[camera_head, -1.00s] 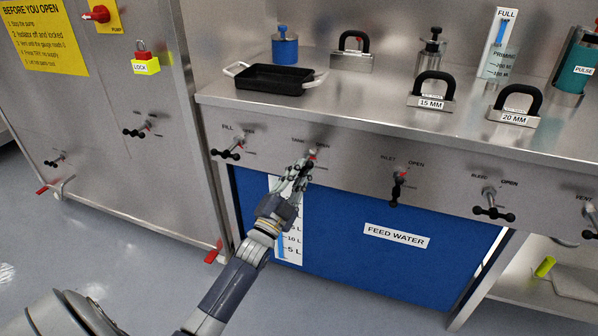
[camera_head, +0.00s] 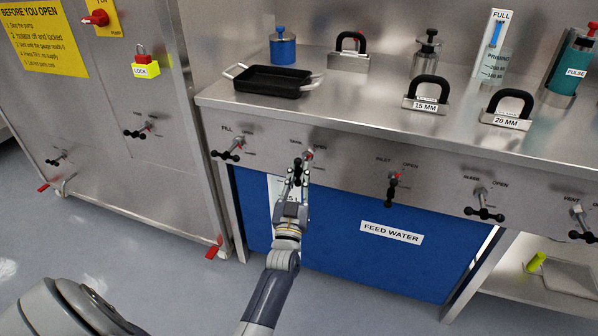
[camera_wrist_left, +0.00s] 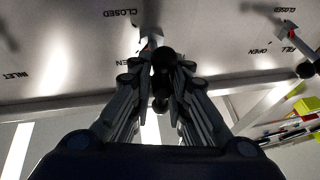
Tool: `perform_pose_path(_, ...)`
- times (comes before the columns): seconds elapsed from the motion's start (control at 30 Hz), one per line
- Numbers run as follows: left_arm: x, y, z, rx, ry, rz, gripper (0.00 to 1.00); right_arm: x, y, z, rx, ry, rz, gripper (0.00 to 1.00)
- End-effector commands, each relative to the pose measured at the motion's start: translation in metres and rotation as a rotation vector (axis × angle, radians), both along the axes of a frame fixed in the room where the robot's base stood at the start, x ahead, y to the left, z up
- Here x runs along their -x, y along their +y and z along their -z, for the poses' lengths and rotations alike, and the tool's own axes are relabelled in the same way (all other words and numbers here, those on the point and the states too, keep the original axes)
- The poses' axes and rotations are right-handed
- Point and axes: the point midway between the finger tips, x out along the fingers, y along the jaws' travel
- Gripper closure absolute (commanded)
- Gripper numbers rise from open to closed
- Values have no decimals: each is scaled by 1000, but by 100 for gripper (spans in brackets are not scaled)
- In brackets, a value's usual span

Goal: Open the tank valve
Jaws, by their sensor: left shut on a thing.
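The tank valve (camera_head: 309,154) sits on the steel front panel, between the fill valve and the inlet valve. It has a red mark at its hub and a black ball-ended handle (camera_head: 298,163) reaching down and to the left. My left gripper (camera_head: 298,178) is at this handle, just below the hub. In the left wrist view my left gripper (camera_wrist_left: 163,85) is shut on the black handle, with a ball end (camera_wrist_left: 166,58) showing between the fingers. The fingers hide part of the handle and part of the OPEN label. My right gripper is not in view.
The fill valve (camera_head: 229,150) is close on the left and the inlet valve (camera_head: 394,184) on the right. The blue feed water panel (camera_head: 345,255) lies behind my left arm. A black tray (camera_head: 273,81) stands on the bench above. The floor in front is clear.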

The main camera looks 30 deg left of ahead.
Motion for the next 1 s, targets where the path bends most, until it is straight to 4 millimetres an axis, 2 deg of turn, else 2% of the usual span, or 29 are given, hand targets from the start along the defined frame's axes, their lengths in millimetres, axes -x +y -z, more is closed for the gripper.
perform_pose_path(0.03, 1, 5, -6, 10, -13, -9, 100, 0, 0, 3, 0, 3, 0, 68)
perform_pose_path(0.2, 1, 5, -5, 40, -20, -9, 100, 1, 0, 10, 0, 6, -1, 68)
perform_pose_path(0.63, 1, 5, -4, 48, -22, -9, 100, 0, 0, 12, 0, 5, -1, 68)
perform_pose_path(0.67, 1, 5, -4, 48, -22, -9, 79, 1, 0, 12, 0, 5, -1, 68)
perform_pose_path(0.7, 1, 6, -4, 48, -22, -9, 70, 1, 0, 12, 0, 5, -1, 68)
perform_pose_path(1.0, 1, 2, -1, 47, -15, -5, 68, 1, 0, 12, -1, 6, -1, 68)
